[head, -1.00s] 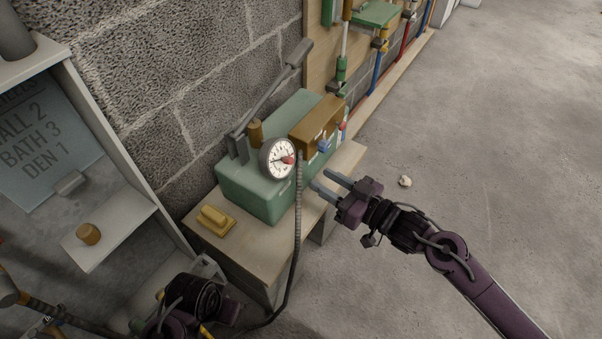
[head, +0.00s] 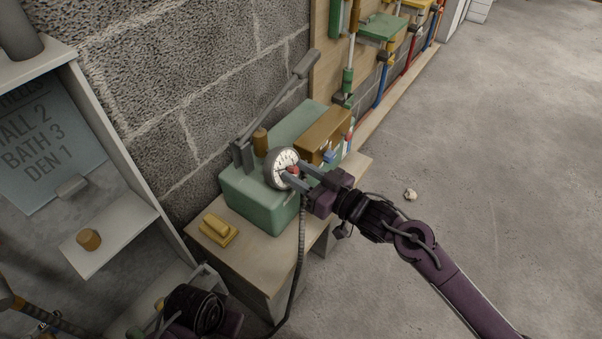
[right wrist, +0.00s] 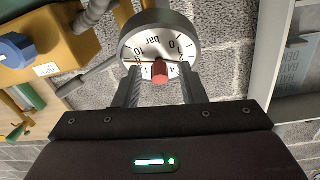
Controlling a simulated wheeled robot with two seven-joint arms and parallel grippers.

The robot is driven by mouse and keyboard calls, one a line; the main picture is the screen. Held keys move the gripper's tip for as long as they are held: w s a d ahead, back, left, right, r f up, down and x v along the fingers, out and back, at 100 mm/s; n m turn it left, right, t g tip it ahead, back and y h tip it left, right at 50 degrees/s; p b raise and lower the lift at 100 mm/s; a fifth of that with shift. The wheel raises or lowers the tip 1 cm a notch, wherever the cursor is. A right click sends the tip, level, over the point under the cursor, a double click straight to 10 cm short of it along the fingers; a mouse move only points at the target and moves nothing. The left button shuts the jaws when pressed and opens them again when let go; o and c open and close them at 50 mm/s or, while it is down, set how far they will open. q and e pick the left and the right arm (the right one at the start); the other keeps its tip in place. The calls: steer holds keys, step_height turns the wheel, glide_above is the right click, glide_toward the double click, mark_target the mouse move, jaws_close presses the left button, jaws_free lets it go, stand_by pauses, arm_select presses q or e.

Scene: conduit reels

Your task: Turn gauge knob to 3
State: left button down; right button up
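The round white gauge (head: 283,158) sits on the front of the green pump box (head: 262,207). Its red knob (head: 293,170) is at the dial's lower right in the head view. My right gripper (head: 299,175) is at the gauge, fingers pointing at its face. In the right wrist view the gauge (right wrist: 160,40) appears upside down, with "bar" and numbers; the red knob (right wrist: 160,73) lies between the two open fingers, with a gap on each side. The exact pointer reading is too small to tell. My left gripper's fingers do not show; only part of my left arm is at the bottom.
The pump box stands on a wooden bench (head: 252,246) against a block wall. A yellow block (head: 218,229) lies on the bench, left of the box. A dark hose (head: 300,250) hangs down in front. A shelf unit (head: 110,236) stands at left; open floor is at right.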

jaws_close()
steer(key=shift+n, duration=0.4)
